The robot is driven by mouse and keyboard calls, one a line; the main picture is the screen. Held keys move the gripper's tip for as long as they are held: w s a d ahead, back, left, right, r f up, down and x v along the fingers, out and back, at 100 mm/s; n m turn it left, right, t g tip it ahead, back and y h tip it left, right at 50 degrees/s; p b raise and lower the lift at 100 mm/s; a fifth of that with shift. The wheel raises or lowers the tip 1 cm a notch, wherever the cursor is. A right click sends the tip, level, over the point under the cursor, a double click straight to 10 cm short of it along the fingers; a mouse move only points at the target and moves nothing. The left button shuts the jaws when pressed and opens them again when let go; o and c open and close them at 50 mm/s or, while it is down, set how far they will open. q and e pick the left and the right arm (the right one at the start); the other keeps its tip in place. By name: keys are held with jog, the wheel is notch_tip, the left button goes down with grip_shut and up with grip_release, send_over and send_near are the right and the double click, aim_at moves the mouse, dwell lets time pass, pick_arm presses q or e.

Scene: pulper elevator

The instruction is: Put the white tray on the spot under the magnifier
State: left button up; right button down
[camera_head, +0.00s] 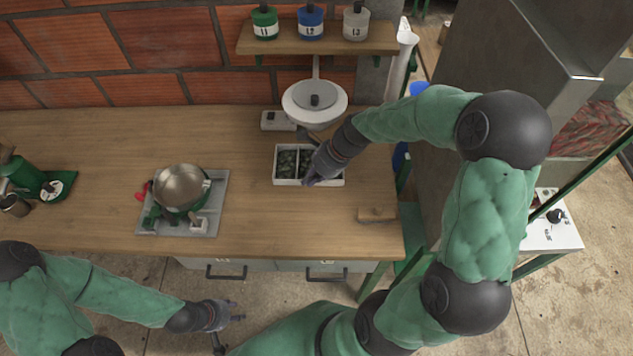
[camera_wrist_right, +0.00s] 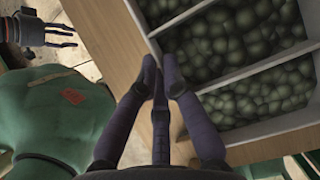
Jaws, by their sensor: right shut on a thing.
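The white tray (camera_head: 288,183) sits on the wooden counter, just in front of the magnifier (camera_head: 315,103). Its compartments hold dark green beans. It also shows in the right wrist view, where a white divider (camera_wrist_right: 245,75) runs between the beans. My right gripper (camera_head: 310,181) reaches in from the right and is shut on the tray's front wall, with its fingertips (camera_wrist_right: 163,72) close together there. The round white magnifier head hides the counter beneath it. My left gripper (camera_head: 238,311) is open and empty in front of the counter, and also shows in the right wrist view (camera_wrist_right: 72,36).
A metal pot (camera_head: 180,186) stands on a plate to the left. A white switch box (camera_head: 277,121) lies behind the tray. A small wooden block (camera_head: 377,215) is near the right front edge. A shelf (camera_head: 320,40) with several labelled jars hangs above. Open counter lies between pot and tray.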

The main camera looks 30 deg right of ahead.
jog(key=w+d+f+b, duration=0.1)
jog(key=f, duration=0.1)
jog(key=w+d+f, duration=0.1)
jog(key=d+f, duration=0.1)
jog(key=w+d+f+b, duration=0.1)
jog(key=f, duration=0.1)
jog(key=shift+w+d+b, duration=0.15)
jog(key=shift+w+b, duration=0.15)
jog(key=shift+w, duration=0.1)
notch_tip(320, 180, down, 4)
jog(key=shift+w+d+r+b, duration=0.15)
jog(key=shift+b, duration=0.95)
jog(key=shift+r, duration=0.15)
jog(key=c, duration=1.4)
grip_release()
jog(key=shift+d+r+p, duration=0.15)
jog(key=shift+r+p, duration=0.15)
jog(key=shift+r, duration=0.05)
jog(key=p+v, duration=0.2)
jog(key=v, duration=0.4)
jog(key=shift+s+d+r, duration=0.15)
jog(key=shift+s+r, duration=0.1)
jog(key=shift+r, duration=0.05)
